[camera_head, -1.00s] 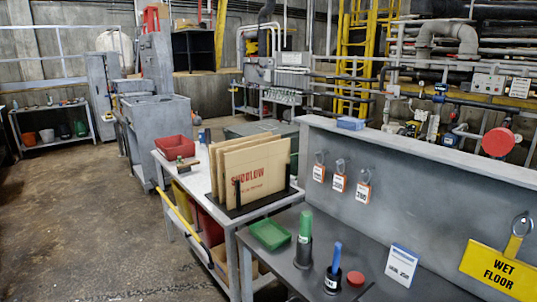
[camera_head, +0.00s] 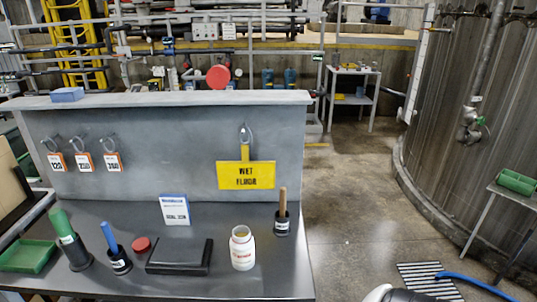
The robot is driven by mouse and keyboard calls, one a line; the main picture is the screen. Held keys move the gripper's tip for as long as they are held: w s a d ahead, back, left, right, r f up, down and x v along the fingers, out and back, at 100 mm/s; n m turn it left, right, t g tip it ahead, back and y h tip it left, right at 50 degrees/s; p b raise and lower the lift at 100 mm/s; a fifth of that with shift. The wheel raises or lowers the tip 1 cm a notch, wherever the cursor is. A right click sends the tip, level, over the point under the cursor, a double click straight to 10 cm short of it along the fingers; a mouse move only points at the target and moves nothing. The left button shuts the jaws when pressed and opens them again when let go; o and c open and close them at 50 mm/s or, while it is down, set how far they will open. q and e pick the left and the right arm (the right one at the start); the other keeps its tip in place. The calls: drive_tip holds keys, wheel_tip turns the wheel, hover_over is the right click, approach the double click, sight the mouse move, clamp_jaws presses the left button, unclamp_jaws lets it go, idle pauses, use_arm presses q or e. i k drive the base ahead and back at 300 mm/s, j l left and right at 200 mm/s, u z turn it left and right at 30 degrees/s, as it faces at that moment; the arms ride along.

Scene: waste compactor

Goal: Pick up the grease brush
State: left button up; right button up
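Three handled tools stand in dark holders on the grey workbench (camera_head: 222,284). One has a thick green handle (camera_head: 61,224) at the left, one a blue handle (camera_head: 109,237) beside it. One has a wooden handle (camera_head: 283,201) and stands upright in a small black pot (camera_head: 282,226) near the right end. The holder labels are too small to read, so I cannot tell for certain which is the grease brush. The tools' lower ends are hidden in their holders. Neither of my grippers is in view.
A white jar (camera_head: 242,248), black flat case (camera_head: 179,256), red disc (camera_head: 141,244), white card (camera_head: 175,210) and green tray (camera_head: 27,256) share the bench. Open floor lies right; a floor grate (camera_head: 428,278) is there.

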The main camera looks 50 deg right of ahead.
sight(283, 202)
drive_tip(key=k+z, duration=0.1)
drive_tip(key=z, duration=1.6)
drive_tip(key=j, duration=0.3)
drive_tip(key=i+z, duration=0.05)
